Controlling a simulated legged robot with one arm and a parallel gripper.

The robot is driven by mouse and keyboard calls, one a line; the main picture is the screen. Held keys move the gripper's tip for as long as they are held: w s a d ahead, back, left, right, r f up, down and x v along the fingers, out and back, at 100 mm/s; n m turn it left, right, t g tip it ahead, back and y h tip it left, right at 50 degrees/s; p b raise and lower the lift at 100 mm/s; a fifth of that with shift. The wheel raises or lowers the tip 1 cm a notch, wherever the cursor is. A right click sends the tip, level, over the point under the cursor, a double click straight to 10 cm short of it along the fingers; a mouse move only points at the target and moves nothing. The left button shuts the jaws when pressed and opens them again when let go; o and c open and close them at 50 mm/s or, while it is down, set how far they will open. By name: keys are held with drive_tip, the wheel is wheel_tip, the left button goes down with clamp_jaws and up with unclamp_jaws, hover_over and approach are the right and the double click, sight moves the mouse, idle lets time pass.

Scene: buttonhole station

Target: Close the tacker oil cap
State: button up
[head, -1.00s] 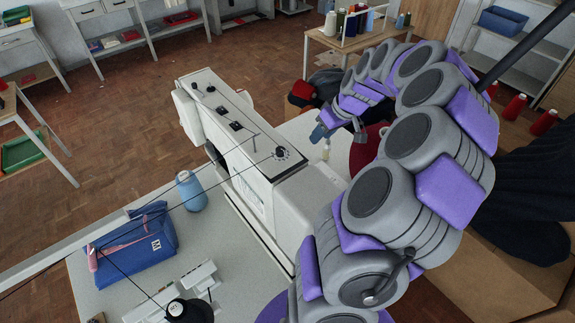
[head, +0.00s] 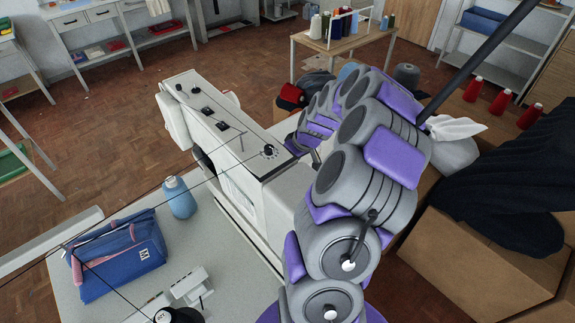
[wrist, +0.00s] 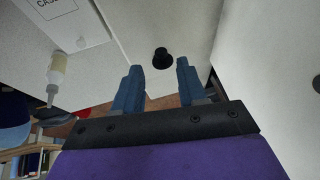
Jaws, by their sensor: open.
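The white tacker (head: 248,190) stands on the pale table, with dark knobs along its top in the head view. In the wrist view, a small black round piece with a wider rim, likely the oil cap (wrist: 161,58), sits on a pale machine surface (wrist: 185,22). I cannot tell whether it is open or closed. My gripper (wrist: 157,65) is open and empty, its two blue fingers pointing toward the black piece, which shows between and slightly beyond the tips. No contact is visible. In the head view my arm hides the gripper and this part of the machine.
Cardboard boxes (head: 480,255) and dark cloth (head: 515,185) fill the right. Dark lines cross the head view.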

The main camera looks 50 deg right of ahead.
drive_tip(key=shift+w+a+f, duration=0.3)
drive_tip(key=shift+a+f, duration=0.4)
drive_tip(key=shift+f, duration=0.05)
drive_tip(key=shift+w+d+f, duration=0.1)
drive_tip(key=shift+d+f, duration=0.05)
drive_tip(key=shift+d, duration=0.6)
drive_tip(key=shift+c, duration=0.7)
drive_tip(key=shift+a, duration=0.4)
drive_tip(key=c, duration=0.4)
drive_tip(key=shift+d, duration=0.1)
clamp_jaws()
